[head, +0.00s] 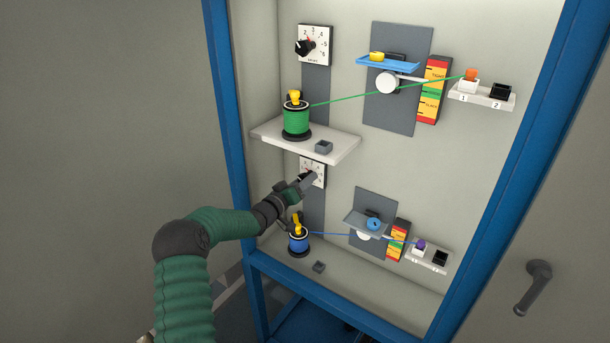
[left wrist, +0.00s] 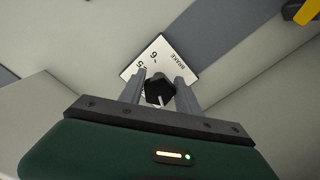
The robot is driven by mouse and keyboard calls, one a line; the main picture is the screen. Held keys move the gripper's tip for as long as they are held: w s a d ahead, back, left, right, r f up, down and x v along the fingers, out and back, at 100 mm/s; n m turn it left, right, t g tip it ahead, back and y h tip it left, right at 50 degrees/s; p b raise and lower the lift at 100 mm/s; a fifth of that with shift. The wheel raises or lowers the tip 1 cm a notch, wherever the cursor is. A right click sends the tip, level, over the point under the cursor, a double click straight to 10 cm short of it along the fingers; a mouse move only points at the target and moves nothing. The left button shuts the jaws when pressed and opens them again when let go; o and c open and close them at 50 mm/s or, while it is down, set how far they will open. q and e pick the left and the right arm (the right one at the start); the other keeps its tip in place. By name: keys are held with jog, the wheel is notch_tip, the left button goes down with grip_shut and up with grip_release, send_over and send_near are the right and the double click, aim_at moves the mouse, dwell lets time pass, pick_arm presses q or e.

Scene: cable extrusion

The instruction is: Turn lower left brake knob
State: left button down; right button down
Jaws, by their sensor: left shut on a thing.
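The lower left brake knob (left wrist: 160,90) is black and sits on a white dial plate (left wrist: 158,60) marked BRAKE with numbers. In the left wrist view it is between the two grey fingers of my left gripper (left wrist: 168,88), which is shut on it. In the head view the lower dial plate (head: 318,165) shows below the upper shelf, with my left gripper (head: 306,182) over much of it, so the knob is hidden there. My right gripper is not in view.
A white shelf (head: 335,148) with a green spool (head: 296,121) is just above the lower dial. A blue spool (head: 298,242) with a blue cable stands below my gripper. An upper dial (head: 318,44) is above. A blue frame post (head: 225,95) stands at the left.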

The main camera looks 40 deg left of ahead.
pick_arm(q)
jog(key=shift+a+r+n+p, duration=0.15)
jog(key=shift+n+p, duration=0.7)
jog(key=shift+n, duration=0.65)
jog(key=c, duration=1.1)
grip_release()
jog(key=shift+o, duration=1)
jog(key=shift+s, duration=0.1)
jog(key=shift+a, duration=0.1)
jog(key=shift+f, duration=0.2)
jog(key=s+d+b, duration=0.1)
jog(key=s+b, duration=0.1)
jog(key=s, duration=1.4)
jog(key=shift+s+d, duration=0.35)
jog(key=shift+d, duration=0.05)
jog(key=shift+f, duration=0.1)
